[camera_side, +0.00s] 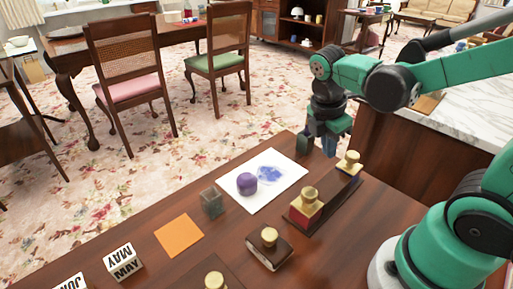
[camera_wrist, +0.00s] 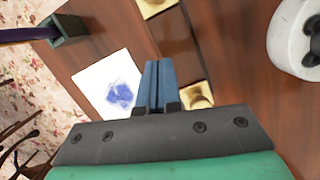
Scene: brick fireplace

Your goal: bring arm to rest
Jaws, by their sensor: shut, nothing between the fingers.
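My gripper (camera_side: 325,145) hangs pointing down above the far right part of the wooden table, near the wooden-handled stamp (camera_side: 349,163) on the right. In the wrist view its blue fingers (camera_wrist: 158,85) are together with nothing between them. My gripper is apart from the sheet and the purple object.
Another wooden-handled stamp (camera_side: 306,203) stands on a dark strip. A third stamp (camera_side: 268,248), an orange square (camera_side: 178,236), a grey cube (camera_side: 211,202) and a MAY block (camera_side: 123,262) are on the table. A marble-topped counter (camera_side: 455,115) is at right.

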